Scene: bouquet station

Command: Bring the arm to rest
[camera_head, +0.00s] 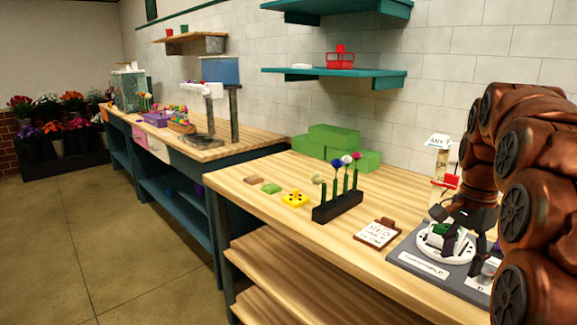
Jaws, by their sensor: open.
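My gripper (458,240) is at the right, at the end of my brown arm, which is bent and fills the right edge. Its dark fingers are low over a round white fixture (440,256) on a grey base plate (432,273). A green block (441,229) sits in the fixture between or close beside the fingers. The gripper is open; whether a finger touches the block I cannot tell. Part of the base plate is hidden behind my arm.
A black rack (338,207) with several flowers stands left of the plate, and a written card (377,234) lies between them. A yellow piece (295,199) and green foam bricks (333,140) are farther left and back. A teal shelf (333,76) hangs above.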

